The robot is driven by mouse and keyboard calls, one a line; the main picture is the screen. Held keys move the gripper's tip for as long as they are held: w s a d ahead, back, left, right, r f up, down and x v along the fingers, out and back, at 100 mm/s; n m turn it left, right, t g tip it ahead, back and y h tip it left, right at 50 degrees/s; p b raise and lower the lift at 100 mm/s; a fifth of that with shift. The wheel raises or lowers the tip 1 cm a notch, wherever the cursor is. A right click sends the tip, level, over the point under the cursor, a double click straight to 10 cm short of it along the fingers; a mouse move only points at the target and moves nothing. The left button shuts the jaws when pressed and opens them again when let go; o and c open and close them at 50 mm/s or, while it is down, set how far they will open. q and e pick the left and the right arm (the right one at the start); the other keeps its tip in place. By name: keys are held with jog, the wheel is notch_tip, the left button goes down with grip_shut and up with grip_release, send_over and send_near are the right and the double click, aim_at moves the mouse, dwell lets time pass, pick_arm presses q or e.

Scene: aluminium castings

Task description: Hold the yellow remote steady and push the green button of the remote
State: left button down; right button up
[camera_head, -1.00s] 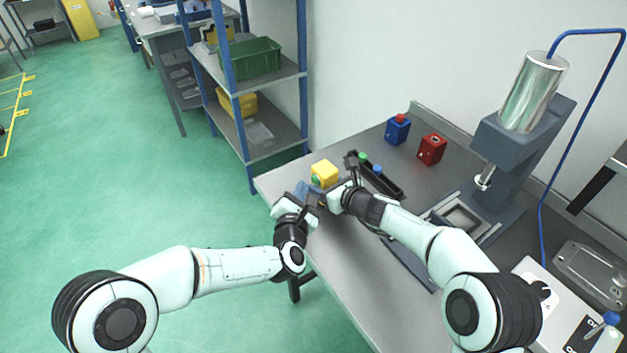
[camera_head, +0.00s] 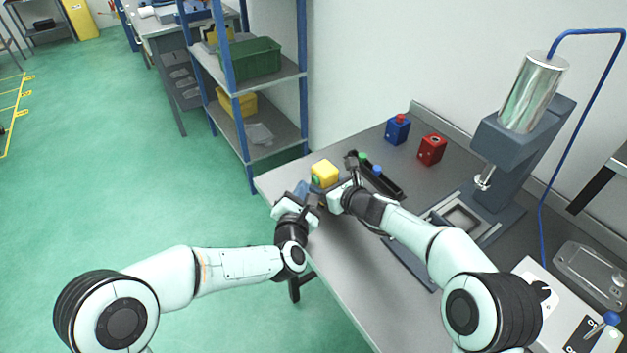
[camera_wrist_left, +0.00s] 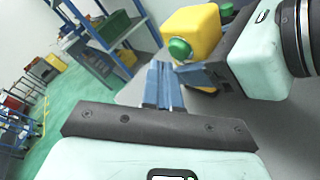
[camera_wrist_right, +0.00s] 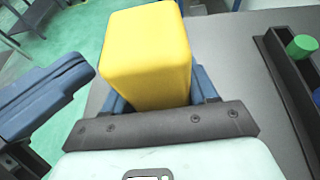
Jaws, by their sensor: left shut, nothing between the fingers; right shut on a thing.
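The yellow remote (camera_head: 325,172) is a yellow block near the table's far left edge. My right gripper (camera_wrist_right: 157,100) is shut on the yellow remote, its blue fingers on both sides of it. The green button (camera_wrist_left: 180,48) is on the remote's side facing my left gripper; it also shows small in the head view (camera_head: 316,181). My left gripper (camera_wrist_left: 165,85) is shut and empty, its blue fingertips just short of and below the green button, apart from it as far as I can tell. In the right wrist view the button is hidden.
A black tray (camera_head: 390,188) with a green and a blue cylinder lies right of the remote. A blue box (camera_head: 397,130) and a red box (camera_head: 432,149) stand behind. A press (camera_head: 505,150) stands at the right. The shelf (camera_head: 262,148) is beyond the table's left end.

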pick_arm(q)
jog(key=shift+w+d, duration=0.25)
jog(key=shift+d, duration=0.05)
jog(key=shift+w+d, duration=0.3)
jog(key=shift+d, duration=0.1)
dwell(0.7)
dwell(0.4)
jog(key=shift+s+a, duration=0.6)
jog(key=shift+a, duration=0.15)
jog(key=shift+s+a, duration=1.65)
jog(key=shift+a, duration=0.3)
pick_arm(e)
jog(key=o, duration=1.2)
